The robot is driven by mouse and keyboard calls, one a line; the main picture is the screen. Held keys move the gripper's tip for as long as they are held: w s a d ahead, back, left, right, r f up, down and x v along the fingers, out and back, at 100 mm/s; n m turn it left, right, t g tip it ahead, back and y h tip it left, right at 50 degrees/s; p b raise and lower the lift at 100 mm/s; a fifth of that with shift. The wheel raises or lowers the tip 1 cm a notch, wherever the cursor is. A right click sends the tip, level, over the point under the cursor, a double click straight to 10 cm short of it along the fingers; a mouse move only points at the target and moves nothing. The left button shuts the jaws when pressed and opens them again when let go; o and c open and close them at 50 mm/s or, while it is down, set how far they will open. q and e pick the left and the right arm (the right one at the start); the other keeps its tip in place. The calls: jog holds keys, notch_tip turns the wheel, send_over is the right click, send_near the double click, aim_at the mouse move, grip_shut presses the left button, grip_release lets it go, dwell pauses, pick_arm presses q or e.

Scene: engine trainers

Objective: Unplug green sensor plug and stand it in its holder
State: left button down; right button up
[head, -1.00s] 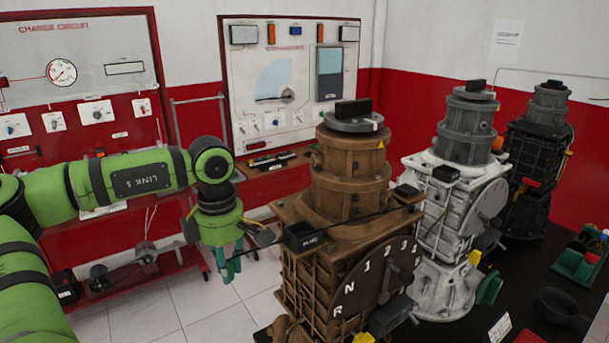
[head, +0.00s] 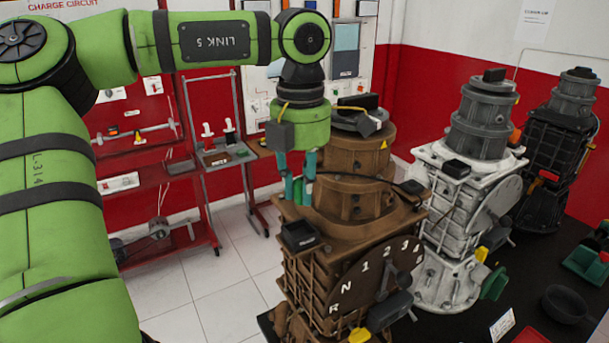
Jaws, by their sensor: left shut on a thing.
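My left gripper (head: 299,190) hangs fingers down over the left edge of the brown gearbox (head: 353,217), with teal fingertips closed together. A thin dark cable (head: 350,176) runs from the fingers across the gearbox to the right. The fingers are shut on the cable's end, taken as the green sensor plug; the plug itself is mostly hidden between them. My right gripper is not in view.
A white gearbox (head: 450,240) and a black one (head: 547,160) stand to the right on the dark table (head: 450,330). Red test panels and a red rack line the back wall.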

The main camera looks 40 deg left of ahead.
aim_at(300, 204)
pick_arm(q)
jog(key=shift+s+a+f, duration=0.15)
jog(key=shift+s+f, duration=0.15)
jog(key=shift+f, duration=0.9)
jog(key=shift+w+f, duration=0.3)
jog(key=shift+f, duration=0.55)
jog(key=shift+s+f, duration=0.15)
jog(key=shift+f, duration=0.05)
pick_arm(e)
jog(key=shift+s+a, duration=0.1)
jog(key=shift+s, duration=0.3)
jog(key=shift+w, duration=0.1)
pick_arm(q)
jog(key=shift+b, duration=0.4)
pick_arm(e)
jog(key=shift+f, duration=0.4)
pick_arm(q)
jog(key=shift+f+b, duration=1)
jog(key=shift+f, duration=0.05)
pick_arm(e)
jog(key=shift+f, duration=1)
